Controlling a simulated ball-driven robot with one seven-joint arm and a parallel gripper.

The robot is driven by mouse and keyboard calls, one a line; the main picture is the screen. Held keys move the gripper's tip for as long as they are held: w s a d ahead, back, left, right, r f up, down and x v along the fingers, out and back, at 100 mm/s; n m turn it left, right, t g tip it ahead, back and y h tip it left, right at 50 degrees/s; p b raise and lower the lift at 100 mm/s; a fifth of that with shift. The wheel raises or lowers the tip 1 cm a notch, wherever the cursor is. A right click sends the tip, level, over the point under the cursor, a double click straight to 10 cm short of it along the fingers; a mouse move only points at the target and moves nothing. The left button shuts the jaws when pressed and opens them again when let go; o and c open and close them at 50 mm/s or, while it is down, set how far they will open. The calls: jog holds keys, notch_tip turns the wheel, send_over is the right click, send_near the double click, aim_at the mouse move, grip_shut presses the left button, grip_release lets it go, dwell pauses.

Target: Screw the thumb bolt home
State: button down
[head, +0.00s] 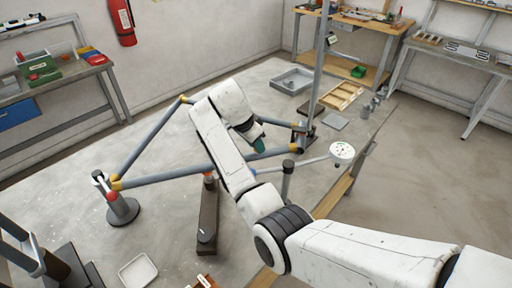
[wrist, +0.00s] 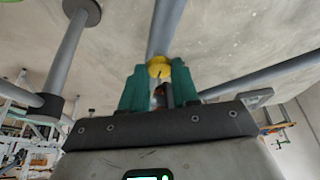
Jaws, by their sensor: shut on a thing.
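My gripper (head: 258,146) is at the grey tube frame (head: 170,176), on its near side in the head view. In the wrist view its two green fingers (wrist: 159,80) are closed in around a small dark piece (wrist: 161,97), which appears to be the thumb bolt; the fingers hide most of it. A yellow joint piece (wrist: 159,67) with a dark slot shows right at the fingertips, at the end of a grey tube (wrist: 165,30). How deep the bolt sits cannot be seen. In the head view my arm covers the bolt.
The frame has yellow corner joints and rests on stands, one with a round dark base (head: 123,211) at left. A grey tray (head: 291,81) and a wooden tray (head: 342,95) lie behind. A white tray (head: 138,270) is at the front.

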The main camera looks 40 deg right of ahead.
jog(key=m+b, duration=0.1)
jog(key=m+g+b, duration=0.1)
jog(key=m, duration=0.1)
jog(key=shift+w, duration=0.25)
jog(key=shift+d+r+m+g+y+b, duration=0.1)
jog(key=shift+m+g+y+b, duration=0.25)
jog(key=shift+m+b, duration=0.6)
jog(key=shift+w+m+g, duration=0.1)
jog(key=shift+m+g, duration=0.15)
jog(key=shift+m, duration=0.1)
jog(key=shift+r, duration=0.1)
jog(key=c, duration=0.8)
grip_release()
jog(key=v, duration=1)
jog(key=shift+r+p, duration=0.25)
jog(key=shift+p, duration=0.15)
